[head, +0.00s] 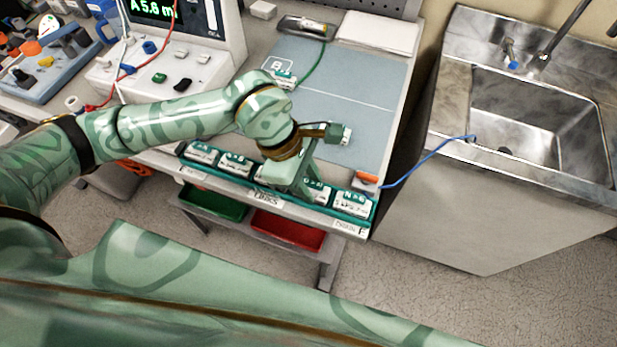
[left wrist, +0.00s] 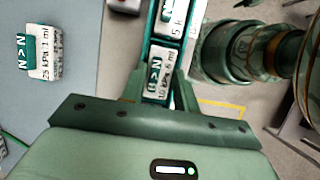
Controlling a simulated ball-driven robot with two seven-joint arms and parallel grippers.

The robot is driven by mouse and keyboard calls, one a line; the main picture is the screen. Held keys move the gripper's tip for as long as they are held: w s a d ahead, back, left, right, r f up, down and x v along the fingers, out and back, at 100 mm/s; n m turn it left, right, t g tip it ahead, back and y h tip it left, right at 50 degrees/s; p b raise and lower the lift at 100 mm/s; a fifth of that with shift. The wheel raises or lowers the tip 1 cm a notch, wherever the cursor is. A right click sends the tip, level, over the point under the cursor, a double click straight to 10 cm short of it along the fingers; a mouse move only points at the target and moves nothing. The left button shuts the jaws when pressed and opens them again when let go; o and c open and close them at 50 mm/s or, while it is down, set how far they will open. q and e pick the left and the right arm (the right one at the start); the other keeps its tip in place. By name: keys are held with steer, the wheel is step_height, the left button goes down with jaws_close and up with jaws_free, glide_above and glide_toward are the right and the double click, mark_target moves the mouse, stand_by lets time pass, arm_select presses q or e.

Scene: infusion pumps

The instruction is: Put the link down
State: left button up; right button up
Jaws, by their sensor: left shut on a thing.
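My left gripper (head: 303,186) points down over the link rack (head: 277,208) at the bench's front edge. It is shut on a white and green link (left wrist: 157,78) marked with "6 ml"; in the head view the gripper partly hides this link (head: 319,190). The held link is in line with the rack's row; I cannot tell whether it is fully seated. Another link (head: 352,203) sits at the rack's right end, and it also shows in the left wrist view (left wrist: 170,20). My right gripper is not in view.
A loose link (head: 338,134) lies on the grey-blue mat (head: 350,95), also in the left wrist view (left wrist: 40,55). A second link (head: 284,79) lies farther back. Green (head: 213,204) and red (head: 287,231) bins are below. A sink (head: 540,120) stands right.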

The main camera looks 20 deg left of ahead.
arm_select(q)
steer(key=o, duration=1)
steer(key=p+v, duration=0.2)
steer(key=v, duration=1)
steer(key=shift+a+r, duration=0.1)
